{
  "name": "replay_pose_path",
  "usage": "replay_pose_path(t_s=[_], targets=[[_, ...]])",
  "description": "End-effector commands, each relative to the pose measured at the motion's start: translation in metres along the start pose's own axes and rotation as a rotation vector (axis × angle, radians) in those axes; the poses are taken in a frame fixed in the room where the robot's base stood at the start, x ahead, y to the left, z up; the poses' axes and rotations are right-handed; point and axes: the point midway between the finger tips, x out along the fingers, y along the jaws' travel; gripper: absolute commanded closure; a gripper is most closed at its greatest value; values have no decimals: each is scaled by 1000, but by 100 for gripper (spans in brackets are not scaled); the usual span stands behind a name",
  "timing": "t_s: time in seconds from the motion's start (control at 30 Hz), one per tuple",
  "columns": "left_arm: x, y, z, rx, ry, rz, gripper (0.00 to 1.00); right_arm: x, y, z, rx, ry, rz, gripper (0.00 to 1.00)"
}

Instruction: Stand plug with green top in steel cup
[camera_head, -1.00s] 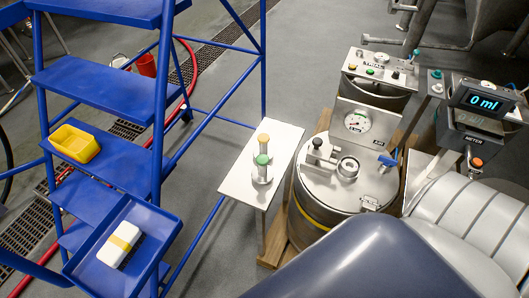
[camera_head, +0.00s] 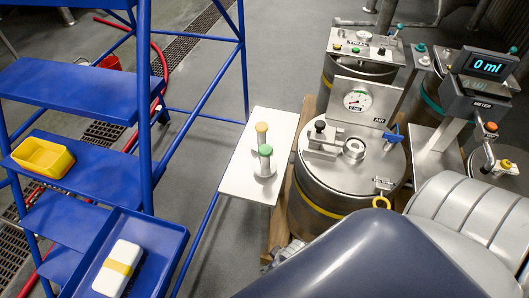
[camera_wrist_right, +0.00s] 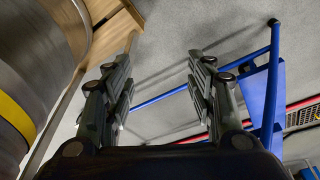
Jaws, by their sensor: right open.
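The plug with the green top (camera_head: 265,151) stands upright on a small pale metal shelf (camera_head: 236,182). A similar plug with an orange-yellow top (camera_head: 261,129) stands just behind it. A round steel cup-like ring (camera_head: 354,148) sits on the lid of the steel drum; I cannot tell for sure that it is the steel cup. In the right wrist view my right gripper (camera_wrist_right: 161,85) is open and empty, with bare floor between its fingers. In the head view my large grey arm link hides most of it. My left gripper is not in view.
The steel drum (camera_head: 318,205) with gauge and valves stands right of the shelf. A meter stand (camera_head: 482,85) is at the far right. Blue steps (camera_head: 85,93) at the left carry a yellow bin (camera_head: 42,156) and a blue tray (camera_head: 165,240). Grey floor is open beyond the shelf.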

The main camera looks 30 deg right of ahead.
Motion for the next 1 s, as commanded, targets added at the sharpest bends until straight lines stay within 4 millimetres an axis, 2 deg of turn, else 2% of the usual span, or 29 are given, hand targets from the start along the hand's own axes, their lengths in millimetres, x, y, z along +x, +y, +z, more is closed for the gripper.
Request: replay_pose_path(t_s=[0.03, 0.27, 0.33, 0.4, 0.57, 0.77, 1.0], targets=[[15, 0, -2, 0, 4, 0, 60, -4, 0, -11, 0, 28, -4, 49], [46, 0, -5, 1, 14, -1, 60, -56, -6, -66, -17, 214, -51, 49], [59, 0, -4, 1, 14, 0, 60, -76, -9, -93, -31, 352, -81, 49], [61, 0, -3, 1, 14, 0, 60, -94, -9, -119, -39, 488, -99, 49], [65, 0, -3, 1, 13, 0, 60, -122, 1, -159, -19, 740, -91, 49], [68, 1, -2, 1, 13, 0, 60, -151, 40, -188, 63, 1018, 8, 49], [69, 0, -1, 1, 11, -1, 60, -177, 102, -186, 198, 1236, 209, 49]])
